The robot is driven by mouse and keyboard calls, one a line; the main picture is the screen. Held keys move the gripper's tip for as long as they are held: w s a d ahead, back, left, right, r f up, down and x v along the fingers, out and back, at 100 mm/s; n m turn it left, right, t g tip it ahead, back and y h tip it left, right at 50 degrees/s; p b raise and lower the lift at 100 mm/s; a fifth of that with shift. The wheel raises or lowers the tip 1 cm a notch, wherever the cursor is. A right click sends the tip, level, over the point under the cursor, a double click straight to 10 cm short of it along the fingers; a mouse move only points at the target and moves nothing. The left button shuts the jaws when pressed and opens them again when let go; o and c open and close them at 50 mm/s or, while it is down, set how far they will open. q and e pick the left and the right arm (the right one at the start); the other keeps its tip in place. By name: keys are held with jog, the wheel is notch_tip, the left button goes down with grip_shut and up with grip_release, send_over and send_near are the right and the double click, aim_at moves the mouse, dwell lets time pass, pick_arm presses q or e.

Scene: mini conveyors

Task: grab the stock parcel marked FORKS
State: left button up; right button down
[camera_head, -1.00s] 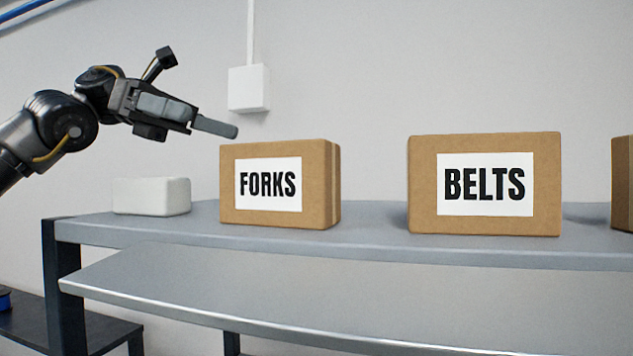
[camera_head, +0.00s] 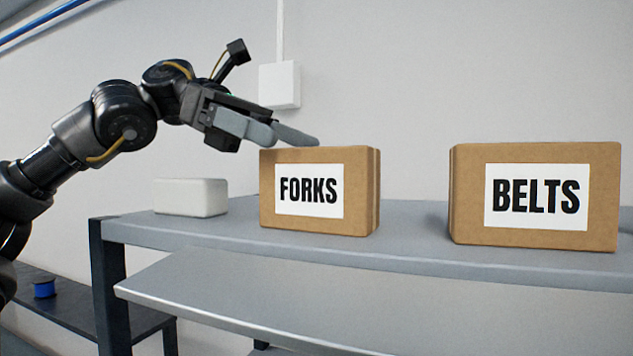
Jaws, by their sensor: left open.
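The parcel marked FORKS (camera_head: 360,200) is a brown cardboard box with a white label, standing upright on the grey shelf (camera_head: 190,237). My left gripper (camera_head: 282,134) is open and empty, just above the upper left part of this parcel in the picture. Its fingers point right and slightly down, and one fingertip overlaps the box's top edge. I cannot tell whether it touches. My right gripper is not in view.
A parcel marked BELTS (camera_head: 468,200) stands to the right on the same shelf, with a clear gap between. A white block (camera_head: 190,197) lies left of FORKS. A lower grey ledge (camera_head: 300,300) juts out in front. A white wall box (camera_head: 280,84) hangs behind.

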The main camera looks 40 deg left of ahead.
aim_at(311, 150)
pick_arm(q)
jog(key=p+x, duration=0.2)
jog(key=x, duration=0.1)
jog(key=shift+w+d+f, duration=0.1)
jog(key=shift+w+d, duration=0.05)
jog(key=shift+d, duration=0.15)
jog(key=shift+w+d+f, duration=0.1)
jog(key=shift+d+f, duration=0.2)
jog(key=shift+d, duration=0.15)
jog(key=shift+a, duration=0.15)
jog(key=c, duration=1.2)
